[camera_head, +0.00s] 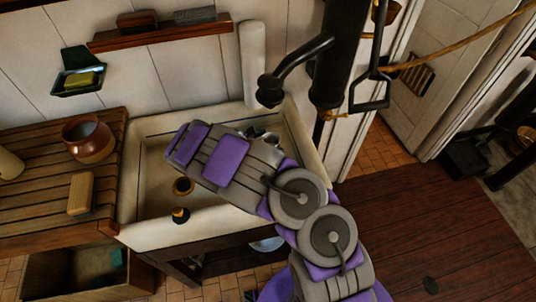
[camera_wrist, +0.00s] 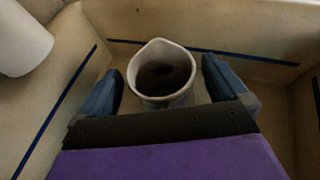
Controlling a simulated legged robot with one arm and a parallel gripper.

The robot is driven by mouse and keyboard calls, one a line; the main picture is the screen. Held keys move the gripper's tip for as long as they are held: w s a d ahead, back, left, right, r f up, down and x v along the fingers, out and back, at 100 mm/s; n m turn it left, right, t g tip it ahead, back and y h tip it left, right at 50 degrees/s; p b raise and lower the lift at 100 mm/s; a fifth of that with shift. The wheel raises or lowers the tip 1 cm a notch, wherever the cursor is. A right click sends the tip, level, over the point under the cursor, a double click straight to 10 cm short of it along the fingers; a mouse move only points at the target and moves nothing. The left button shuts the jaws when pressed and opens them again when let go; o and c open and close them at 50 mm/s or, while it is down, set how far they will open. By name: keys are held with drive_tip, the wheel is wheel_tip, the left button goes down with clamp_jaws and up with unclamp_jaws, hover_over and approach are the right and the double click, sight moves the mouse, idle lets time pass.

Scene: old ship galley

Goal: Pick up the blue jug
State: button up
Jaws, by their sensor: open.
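In the wrist view, a pale jug (camera_wrist: 163,97) with a pointed pouring lip and a dark inside stands upright in the sink basin (camera_wrist: 265,68). I see no clear blue on its visible rim and side. My gripper (camera_wrist: 165,84) is open, with one blue-grey finger to the left of the jug and one to the right. A gap shows on each side, and the jug's lower part is hidden behind the gripper's body. In the head view, my arm covers much of the sink (camera_head: 150,205), and I cannot clearly make out the jug there.
A slatted wooden counter (camera_head: 40,185) left of the sink holds a brown pot (camera_head: 90,138) and a wooden block (camera_head: 80,193). A black pump (camera_head: 335,60) stands behind the sink's right side. In the wrist view, a white rounded object (camera_wrist: 20,40) is at upper left.

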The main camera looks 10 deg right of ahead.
drive_tip(key=shift+d+f, duration=0.1)
drive_tip(key=shift+d, duration=0.1)
clamp_jaws()
idle(0.8)
